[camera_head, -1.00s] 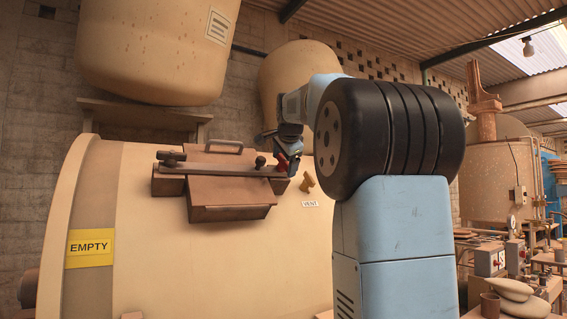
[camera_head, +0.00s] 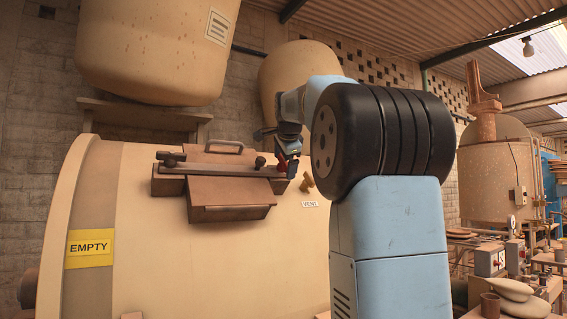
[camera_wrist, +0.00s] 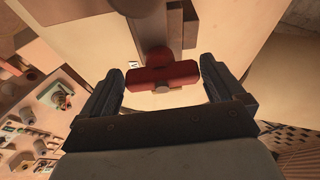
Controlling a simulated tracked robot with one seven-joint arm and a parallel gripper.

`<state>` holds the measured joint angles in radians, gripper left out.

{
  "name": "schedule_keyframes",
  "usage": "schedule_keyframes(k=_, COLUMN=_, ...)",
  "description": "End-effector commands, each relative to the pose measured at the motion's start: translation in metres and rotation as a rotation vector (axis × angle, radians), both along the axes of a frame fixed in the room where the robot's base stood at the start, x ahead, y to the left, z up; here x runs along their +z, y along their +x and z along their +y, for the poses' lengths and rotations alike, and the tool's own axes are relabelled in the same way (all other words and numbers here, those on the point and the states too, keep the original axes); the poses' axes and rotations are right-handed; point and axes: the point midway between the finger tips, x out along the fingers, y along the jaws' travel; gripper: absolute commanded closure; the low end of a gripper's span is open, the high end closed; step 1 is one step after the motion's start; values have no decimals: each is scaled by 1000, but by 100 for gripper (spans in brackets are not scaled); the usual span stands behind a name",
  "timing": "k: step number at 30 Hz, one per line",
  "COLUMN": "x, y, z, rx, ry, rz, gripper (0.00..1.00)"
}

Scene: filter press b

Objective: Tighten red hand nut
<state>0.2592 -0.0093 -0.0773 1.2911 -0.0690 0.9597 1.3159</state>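The red hand nut (camera_wrist: 166,72) is a T-shaped red piece at the end of the clamp bar. In the wrist view its wide crosspiece lies between my two fingertips. My gripper (camera_wrist: 164,76) is open, with one finger to each side of the crosspiece and narrow gaps showing at both ends. In the head view the red nut (camera_head: 282,163) sits at the right end of the clamp bar (camera_head: 225,170), and my gripper (camera_head: 289,148) is right at it, partly covering it. Contact cannot be told there.
The bar crosses a brown hatch (camera_head: 230,192) on a large cream tank (camera_head: 150,255) with a yellow EMPTY sign (camera_head: 90,248). A small vent handle (camera_head: 308,182) stands just right of the nut. A workbench with sacks (camera_head: 515,290) is at the far right.

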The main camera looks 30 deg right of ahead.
Motion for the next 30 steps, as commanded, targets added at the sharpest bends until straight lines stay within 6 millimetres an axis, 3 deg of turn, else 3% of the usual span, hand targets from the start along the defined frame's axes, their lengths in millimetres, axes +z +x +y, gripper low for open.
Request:
schedule_keyframes(k=13, x=9, y=-9, z=5, rx=2, ry=-2, rz=-5, gripper=0)
schedule_keyframes(k=30, x=72, y=-83, z=37, rx=2, ry=-1, rz=-3, gripper=0)
